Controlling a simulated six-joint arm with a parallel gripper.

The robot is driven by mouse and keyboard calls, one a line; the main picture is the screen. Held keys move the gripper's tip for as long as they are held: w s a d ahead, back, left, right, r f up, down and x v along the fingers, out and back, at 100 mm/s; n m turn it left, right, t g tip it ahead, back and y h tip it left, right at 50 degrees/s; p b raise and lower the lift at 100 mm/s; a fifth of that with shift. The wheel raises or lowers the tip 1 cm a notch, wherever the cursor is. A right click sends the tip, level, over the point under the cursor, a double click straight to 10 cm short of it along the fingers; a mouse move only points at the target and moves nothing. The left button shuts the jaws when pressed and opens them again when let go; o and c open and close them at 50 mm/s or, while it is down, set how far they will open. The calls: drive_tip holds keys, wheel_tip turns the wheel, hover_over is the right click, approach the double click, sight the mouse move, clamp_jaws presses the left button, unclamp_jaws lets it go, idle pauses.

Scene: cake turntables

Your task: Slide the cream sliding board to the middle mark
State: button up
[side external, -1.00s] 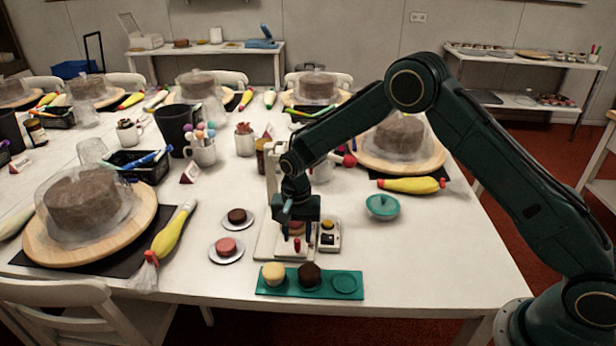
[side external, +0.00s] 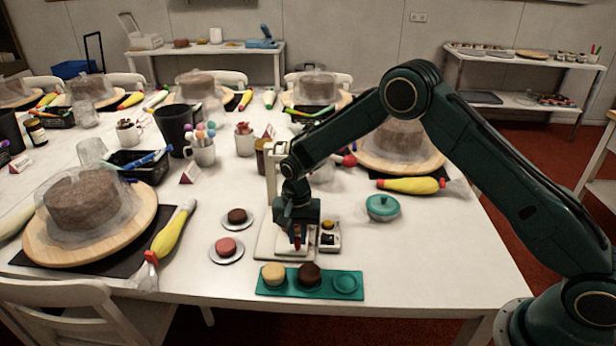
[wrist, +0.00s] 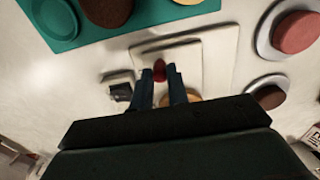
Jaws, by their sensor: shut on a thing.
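The cream sliding board (wrist: 183,63) lies flat on a larger cream base plate (wrist: 218,62) in the wrist view. In the side external view, the base plate (side external: 266,250) is near the table's front, and the board is mostly hidden by my gripper. A red knob (wrist: 159,70) stands up from the board. My gripper (wrist: 160,83) is shut on this knob, one finger on each side. In the side external view, my gripper (side external: 297,242) points down at the plate. I cannot make out the middle mark.
A teal tray (side external: 328,294) with round cakes lies just in front of the plate. A small boxed device (side external: 329,237) stands close on the right. Two small plates with cakes (side external: 227,249) (side external: 238,217) are on the left. A teal lidded dish (side external: 382,207) sits further right.

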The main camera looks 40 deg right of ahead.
drive_tip(key=shift+w+d+r, duration=0.1)
drive_tip(key=shift+w+d, duration=3.8)
drive_tip(key=shift+w, duration=0.15)
drive_tip(key=shift+d, duration=0.1)
drive_tip(key=o, duration=0.7)
drive_tip(key=shift+o, duration=0.5)
drive_tip(key=shift+s, duration=0.1)
